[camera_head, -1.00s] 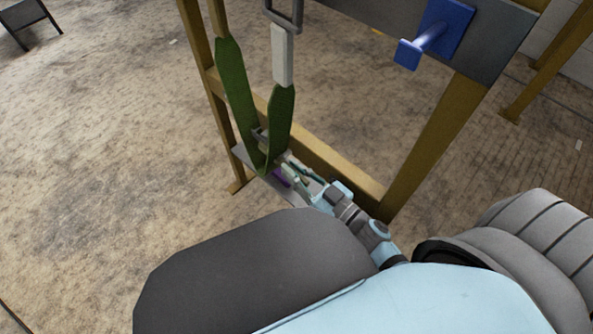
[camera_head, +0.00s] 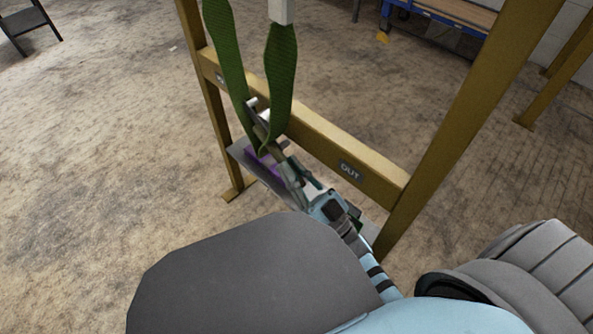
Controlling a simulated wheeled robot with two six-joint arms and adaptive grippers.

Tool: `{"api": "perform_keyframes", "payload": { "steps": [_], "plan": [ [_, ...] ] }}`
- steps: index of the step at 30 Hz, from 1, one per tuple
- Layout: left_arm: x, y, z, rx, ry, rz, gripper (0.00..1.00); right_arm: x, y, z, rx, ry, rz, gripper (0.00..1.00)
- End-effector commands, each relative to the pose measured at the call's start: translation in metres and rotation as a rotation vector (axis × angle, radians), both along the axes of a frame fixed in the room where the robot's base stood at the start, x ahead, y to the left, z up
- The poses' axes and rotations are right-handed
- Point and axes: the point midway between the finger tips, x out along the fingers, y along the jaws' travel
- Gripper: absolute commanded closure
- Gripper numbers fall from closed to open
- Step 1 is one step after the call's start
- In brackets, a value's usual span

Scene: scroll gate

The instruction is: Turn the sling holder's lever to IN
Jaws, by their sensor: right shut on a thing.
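A green sling (camera_head: 280,75) hangs down in two straps, its lower end beside my right gripper. My right gripper (camera_head: 266,135) reaches from the lower right to the sling's lower end, in front of the yellow crossbeam (camera_head: 315,143). It is shut on what looks like the lever, a slim bar with a pale tip (camera_head: 253,102) at its upper left; the grip itself is partly hidden. A purple part (camera_head: 279,177) shows beside the gripper, over a grey plate. A label reading OUT (camera_head: 350,171) is on the crossbeam's right part. My left gripper is not in view.
Yellow posts stand at the left (camera_head: 209,110) and right (camera_head: 470,120) of the crossbeam. A small label (camera_head: 220,78) near the left post is too small to read. A blue-framed bench (camera_head: 440,18) stands behind.

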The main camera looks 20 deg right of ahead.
Motion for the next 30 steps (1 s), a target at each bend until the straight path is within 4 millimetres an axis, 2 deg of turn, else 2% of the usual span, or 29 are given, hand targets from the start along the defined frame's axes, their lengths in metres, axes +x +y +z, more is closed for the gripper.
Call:
{"api": "perform_keyframes", "payload": {
  "steps": [1,8,19,20,23,30],
  "plan": [
    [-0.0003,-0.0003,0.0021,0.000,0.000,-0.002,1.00,0.0015,0.0002,-0.0050,0.002,-0.003,-0.003,1.00],
    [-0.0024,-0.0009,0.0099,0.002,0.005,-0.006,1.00,0.0030,0.0009,-0.0078,0.015,-0.037,-0.002,1.00],
    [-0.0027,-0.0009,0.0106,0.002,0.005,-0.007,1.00,0.0031,0.0009,-0.0080,0.016,-0.040,-0.002,1.00],
    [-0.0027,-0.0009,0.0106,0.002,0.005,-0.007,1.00,0.0031,0.0009,-0.0081,0.016,-0.040,-0.002,0.84],
    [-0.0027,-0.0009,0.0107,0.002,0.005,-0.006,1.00,0.0029,0.0009,-0.0075,0.017,-0.042,-0.002,0.68],
    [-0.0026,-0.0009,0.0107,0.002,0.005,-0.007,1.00,0.0028,0.0010,-0.0064,0.018,-0.044,-0.001,0.67]
  ]
}}
